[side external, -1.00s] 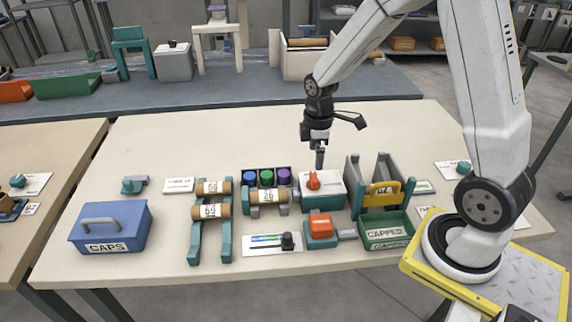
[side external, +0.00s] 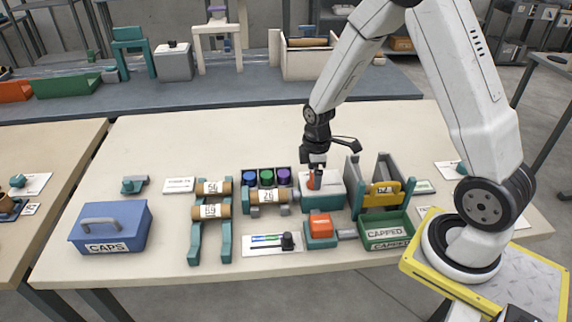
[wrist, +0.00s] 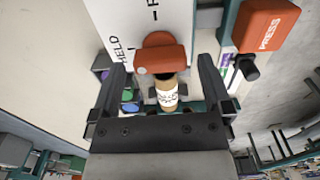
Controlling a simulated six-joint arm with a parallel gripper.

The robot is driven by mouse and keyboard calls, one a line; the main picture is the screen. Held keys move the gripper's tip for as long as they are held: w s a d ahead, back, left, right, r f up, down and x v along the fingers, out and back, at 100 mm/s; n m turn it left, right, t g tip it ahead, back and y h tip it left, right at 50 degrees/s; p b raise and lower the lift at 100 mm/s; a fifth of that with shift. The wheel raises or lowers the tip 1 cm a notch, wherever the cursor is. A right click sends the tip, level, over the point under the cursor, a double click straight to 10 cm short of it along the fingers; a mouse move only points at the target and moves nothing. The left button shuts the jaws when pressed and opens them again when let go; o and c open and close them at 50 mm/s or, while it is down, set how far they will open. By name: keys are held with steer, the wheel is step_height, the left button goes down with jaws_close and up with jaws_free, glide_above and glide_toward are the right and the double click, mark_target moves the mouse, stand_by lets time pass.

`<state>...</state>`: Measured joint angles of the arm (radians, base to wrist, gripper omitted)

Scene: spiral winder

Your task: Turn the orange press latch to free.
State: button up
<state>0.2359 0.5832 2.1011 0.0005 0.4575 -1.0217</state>
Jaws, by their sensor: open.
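The orange latch (side external: 312,181) stands on the white top of a teal-sided box (side external: 322,200) near the table's middle front. My gripper (side external: 317,168) is just above it in the side view and partly hides it. In the wrist view the latch (wrist: 160,52) lies between and just beyond the tips of my open gripper (wrist: 162,72). I see no clear contact with either finger. The word HELD is printed on the white top to the left of the latch; another label above it is only partly readable.
An orange PRESS block (side external: 321,226) sits in front of the latch box. A rack with a yellow piece (side external: 383,194) and a green CAPPED tray (side external: 386,232) are close on the right. Coloured caps in a holder (side external: 266,177) and labelled rolls (side external: 210,210) stand left.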

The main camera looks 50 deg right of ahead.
steer(key=shift+f, duration=0.55)
steer(key=c, duration=1.2)
steer(key=shift+o, duration=0.2)
